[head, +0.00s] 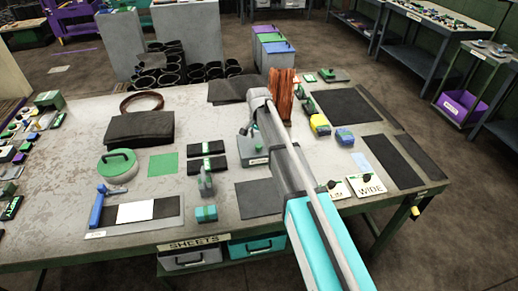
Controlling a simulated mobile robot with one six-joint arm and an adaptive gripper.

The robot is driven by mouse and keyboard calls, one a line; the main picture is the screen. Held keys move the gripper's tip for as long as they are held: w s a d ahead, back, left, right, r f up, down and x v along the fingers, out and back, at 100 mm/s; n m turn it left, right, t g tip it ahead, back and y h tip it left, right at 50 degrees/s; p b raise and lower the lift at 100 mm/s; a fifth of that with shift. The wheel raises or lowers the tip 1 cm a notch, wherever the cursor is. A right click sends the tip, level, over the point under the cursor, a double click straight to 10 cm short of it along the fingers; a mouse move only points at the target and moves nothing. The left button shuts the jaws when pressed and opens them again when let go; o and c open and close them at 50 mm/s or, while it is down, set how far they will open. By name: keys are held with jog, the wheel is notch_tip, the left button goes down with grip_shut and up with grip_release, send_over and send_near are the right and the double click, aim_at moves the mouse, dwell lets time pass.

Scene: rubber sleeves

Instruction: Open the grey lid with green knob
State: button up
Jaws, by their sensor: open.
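A dark grey box with a grey lid (252,150) stands near the middle of the bench, with a pale label on its front. A small green knob (243,131) shows at its top left. My arm reaches in from the lower right, and its grey link hides the box's right side. My gripper (249,124) is at the far end of the arm, small and dark, just above the knob. It is open. I cannot tell whether its fingers touch the knob or stand around it.
An orange-brown upright block (282,95) stands close behind the arm's end. Black pads (207,157) lie left of the box. A round pot with a green top (118,166) is farther left. Yellow (320,125) and blue (344,136) items lie to the right.

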aim_at(259, 145)
jog(key=shift+f+b, duration=1.4)
jog(key=shift+f, duration=0.35)
grip_shut()
jog(key=shift+d, duration=0.15)
